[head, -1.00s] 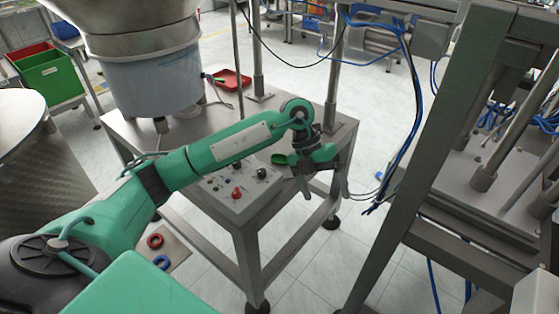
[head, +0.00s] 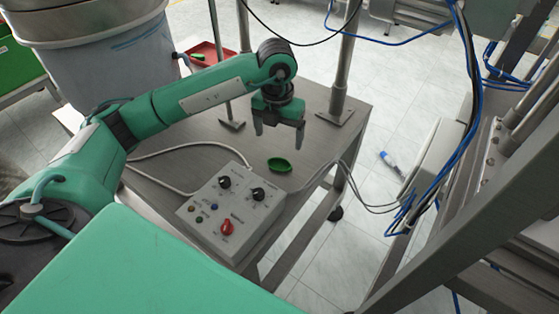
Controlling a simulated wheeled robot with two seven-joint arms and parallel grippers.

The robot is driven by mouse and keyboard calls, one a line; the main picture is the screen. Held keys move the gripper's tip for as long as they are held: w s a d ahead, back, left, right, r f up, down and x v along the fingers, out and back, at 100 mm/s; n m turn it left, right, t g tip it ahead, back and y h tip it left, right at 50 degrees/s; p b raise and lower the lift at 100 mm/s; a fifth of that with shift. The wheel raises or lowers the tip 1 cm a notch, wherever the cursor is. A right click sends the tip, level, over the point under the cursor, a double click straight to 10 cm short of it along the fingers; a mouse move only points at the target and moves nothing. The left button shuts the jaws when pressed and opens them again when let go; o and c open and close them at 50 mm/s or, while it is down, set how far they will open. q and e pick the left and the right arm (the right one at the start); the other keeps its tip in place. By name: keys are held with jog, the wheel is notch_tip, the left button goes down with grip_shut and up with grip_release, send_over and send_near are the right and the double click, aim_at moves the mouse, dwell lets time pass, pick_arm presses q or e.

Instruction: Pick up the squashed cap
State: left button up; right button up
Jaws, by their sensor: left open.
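The green cap (head: 280,166) lies on the metal table (head: 325,130) behind the control box, and it looks oval and squashed. My left gripper (head: 279,146) points down with its two fingers apart and empty. In the picture it is just above and behind the cap, and it does not touch it. The cap is in full view. My right gripper is not in view.
A control box (head: 222,209) with knobs and a red button stands just in front of the cap. A white cable (head: 165,152) runs behind it. Metal posts (head: 345,62) rise from the table. A red tray (head: 207,57) with something green in it lies at the back.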

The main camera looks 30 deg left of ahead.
pick_arm(q)
send_over(279, 164)
jog(key=f, duration=0.4)
jog(key=shift+w+a+f, duration=0.1)
jog(key=shift+w+a, duration=0.15)
jog(key=shift+w, duration=0.05)
jog(key=shift+s+d+f, duration=0.15)
jog(key=shift+f, duration=1.25)
jog(key=shift+s+d+f, duration=0.1)
jog(key=shift+s+f, duration=0.05)
jog(key=shift+f, duration=1.2)
jog(key=c, duration=1.1)
jog(key=shift+r, duration=0.2)
